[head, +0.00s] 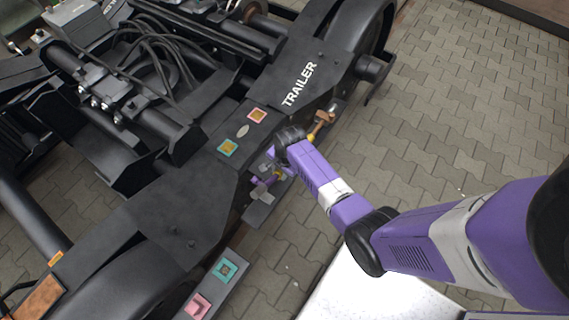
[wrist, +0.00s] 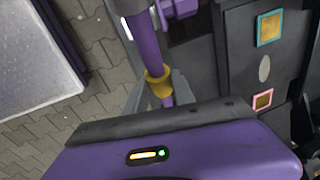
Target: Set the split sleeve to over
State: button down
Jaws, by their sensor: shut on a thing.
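The split sleeve looks to be the yellow-gold collar (wrist: 157,82) around a purple bar (wrist: 146,45) in the wrist view. My gripper (wrist: 160,97) has its grey fingers on either side of the bar at the collar and is shut on it. The far end of the bar is hard to make out.
An orange lever-like part (head: 320,126) with a brown end sticks out beyond my wrist. Square teal, pink and orange-framed pads, such as the teal one (head: 225,268), lie on the frame. A white surface (head: 370,290) is at the bottom. Paving (head: 450,110) is open on the right.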

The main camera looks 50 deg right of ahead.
jog(key=shift+a+r, duration=0.15)
jog(key=shift+a, duration=0.1)
jog(key=c, duration=1)
grip_release()
jog(key=shift+c, duration=0.2)
jog(key=shift+s+a+r+p, duration=0.1)
jog(key=shift+s+r+p, duration=0.1)
jog(key=shift+r, duration=1.1)
jog(key=shift+s+d+r+p, duration=0.15)
jog(key=shift+s+r, duration=0.1)
jog(key=shift+r, duration=1.05)
jog(key=shift+s+a+r+p, duration=0.15)
jog(key=shift+s+r+p, duration=0.05)
jog(key=shift+r, duration=1.1)
